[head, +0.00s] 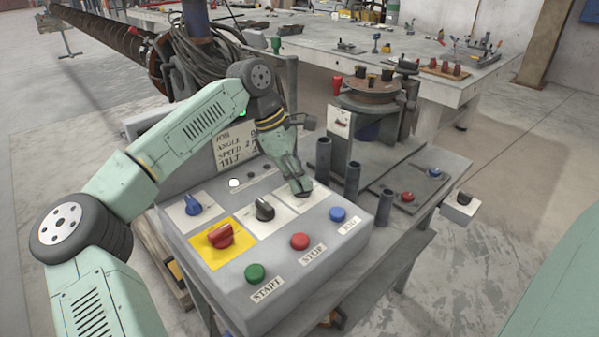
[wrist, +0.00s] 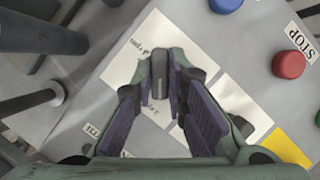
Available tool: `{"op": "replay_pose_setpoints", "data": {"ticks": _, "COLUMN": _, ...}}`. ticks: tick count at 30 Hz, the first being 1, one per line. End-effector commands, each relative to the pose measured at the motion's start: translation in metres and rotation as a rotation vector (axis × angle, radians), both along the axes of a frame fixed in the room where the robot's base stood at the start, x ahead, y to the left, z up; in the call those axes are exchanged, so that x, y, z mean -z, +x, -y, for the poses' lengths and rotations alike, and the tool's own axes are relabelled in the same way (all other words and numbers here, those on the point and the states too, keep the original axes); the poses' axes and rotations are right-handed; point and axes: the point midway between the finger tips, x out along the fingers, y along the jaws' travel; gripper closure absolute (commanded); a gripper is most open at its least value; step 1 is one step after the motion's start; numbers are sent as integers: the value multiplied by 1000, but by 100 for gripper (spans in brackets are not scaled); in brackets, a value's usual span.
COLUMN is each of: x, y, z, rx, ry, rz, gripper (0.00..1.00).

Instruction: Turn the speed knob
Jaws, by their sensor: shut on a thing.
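My gripper (head: 300,184) points down at the right-hand white plate (head: 314,205) of the grey control panel. In the wrist view, my gripper (wrist: 160,85) is shut on a dark knob (wrist: 160,62) in front of a white plate (wrist: 150,40). A black knob (head: 264,208) sits on the middle plate, a blue knob (head: 193,205) on the left one, and a red knob (head: 220,236) on a yellow plate.
Green START (head: 255,273), red STOP (head: 300,241) and blue (head: 338,214) buttons line the panel's front. A display (head: 237,145) stands behind, partly hidden by my arm. Upright dark posts (head: 352,180) stand close on the right. A workbench (head: 470,75) is at the back.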

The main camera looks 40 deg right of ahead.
Motion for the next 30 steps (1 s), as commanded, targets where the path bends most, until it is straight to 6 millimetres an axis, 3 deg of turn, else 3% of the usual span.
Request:
{"op": "replay_pose_setpoints", "data": {"ticks": 12, "x": 0, "y": 0, "z": 1, "rx": 206, "ry": 3, "rz": -2, "gripper": 100}}
{"op": "replay_pose_setpoints", "data": {"ticks": 29, "x": 2, "y": 0, "z": 1, "rx": 238, "ry": 3, "rz": 0, "gripper": 100}}
{"op": "replay_pose_setpoints", "data": {"ticks": 30, "x": 2, "y": 0, "z": 1, "rx": 238, "ry": 3, "rz": 0, "gripper": 86}}
